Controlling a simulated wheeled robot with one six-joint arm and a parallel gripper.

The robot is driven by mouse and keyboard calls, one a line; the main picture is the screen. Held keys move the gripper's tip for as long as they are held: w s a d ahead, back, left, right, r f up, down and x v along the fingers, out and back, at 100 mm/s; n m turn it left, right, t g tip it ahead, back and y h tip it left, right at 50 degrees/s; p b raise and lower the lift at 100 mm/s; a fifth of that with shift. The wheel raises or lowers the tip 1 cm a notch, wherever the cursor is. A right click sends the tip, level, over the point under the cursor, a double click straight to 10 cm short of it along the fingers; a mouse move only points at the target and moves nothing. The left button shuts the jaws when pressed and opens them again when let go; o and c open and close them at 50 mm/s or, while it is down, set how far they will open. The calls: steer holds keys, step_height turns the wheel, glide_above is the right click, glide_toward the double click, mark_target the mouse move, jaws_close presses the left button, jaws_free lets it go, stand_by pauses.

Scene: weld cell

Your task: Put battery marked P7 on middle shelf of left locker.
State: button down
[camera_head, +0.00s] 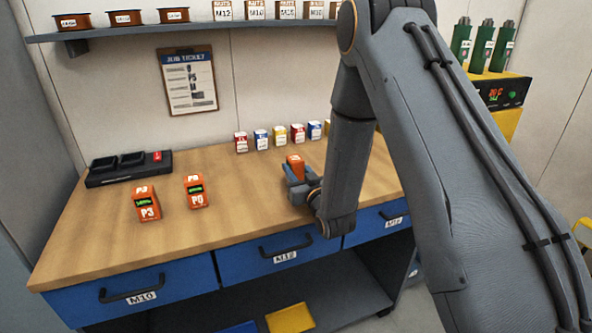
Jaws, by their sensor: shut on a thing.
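My gripper (301,181) is over the right half of the wooden bench, shut on an orange battery (295,166). Only the battery's upper part shows, and I cannot read its mark. I cannot tell whether it touches the bench top. Two other orange batteries stand on the bench to the left: one marked P3 (147,204) and one whose mark looks like P6 (195,191). The left locker and its middle shelf are not in view.
The wooden bench (235,222) has blue drawers below. A black charger (129,168) sits at its back left, and several small boxes (279,136) line the back. A wall shelf (150,33) hangs above. Green cylinders (482,46) stand at the far right.

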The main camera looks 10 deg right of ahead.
steer(key=shift+f, duration=0.25)
steer(key=shift+f, duration=0.2)
steer(key=c, duration=1.3)
jaws_free()
steer(key=shift+o, duration=0.2)
